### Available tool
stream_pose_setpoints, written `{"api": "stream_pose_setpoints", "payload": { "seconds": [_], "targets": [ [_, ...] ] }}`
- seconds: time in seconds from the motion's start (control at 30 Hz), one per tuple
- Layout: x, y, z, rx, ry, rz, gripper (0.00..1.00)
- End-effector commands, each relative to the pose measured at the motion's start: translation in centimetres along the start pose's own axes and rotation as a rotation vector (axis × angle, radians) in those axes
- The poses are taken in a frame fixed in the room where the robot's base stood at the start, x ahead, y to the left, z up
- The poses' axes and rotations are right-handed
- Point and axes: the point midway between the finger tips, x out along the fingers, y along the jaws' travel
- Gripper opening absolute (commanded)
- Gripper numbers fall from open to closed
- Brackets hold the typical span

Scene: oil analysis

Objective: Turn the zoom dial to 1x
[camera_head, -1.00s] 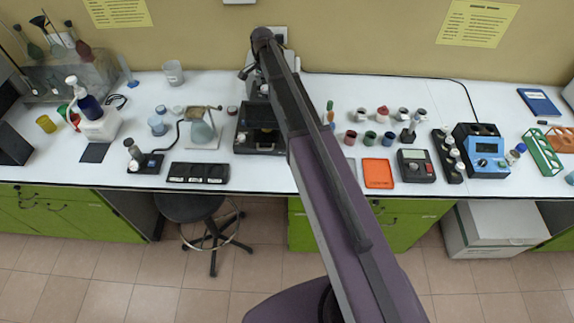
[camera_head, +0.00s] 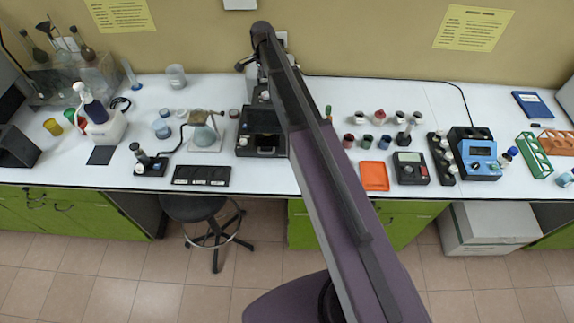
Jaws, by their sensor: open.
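A dark microscope (camera_head: 264,95) stands at the back of the bench, left of the middle, on a black base (camera_head: 262,140). My raised arm runs up the middle of the view and covers its right side and part of its top. The zoom dial cannot be made out; the microscope is too small and partly hidden here. My gripper cannot be made out either, and my arm may be hiding it.
A flask on a stand (camera_head: 203,132), a black tray (camera_head: 201,176) and a small dark instrument (camera_head: 148,160) lie left of the microscope. An orange tray (camera_head: 374,176), a dark meter (camera_head: 410,168) and a blue device (camera_head: 476,155) lie right. A stool (camera_head: 200,209) stands in front.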

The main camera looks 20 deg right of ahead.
Motion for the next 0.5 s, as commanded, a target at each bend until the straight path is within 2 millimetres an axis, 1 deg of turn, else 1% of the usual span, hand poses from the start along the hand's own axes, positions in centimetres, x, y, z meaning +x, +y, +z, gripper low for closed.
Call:
{"api": "stream_pose_setpoints", "payload": {
  "seconds": [0.03, 0.5],
  "targets": [
    [-0.9, 0.0, 0.0, 0.0, 0.0, 0.0, 0.84],
    [-4.8, 0.0, 0.0, -0.001, 0.0, 0.0, 0.84]
  ]
}}
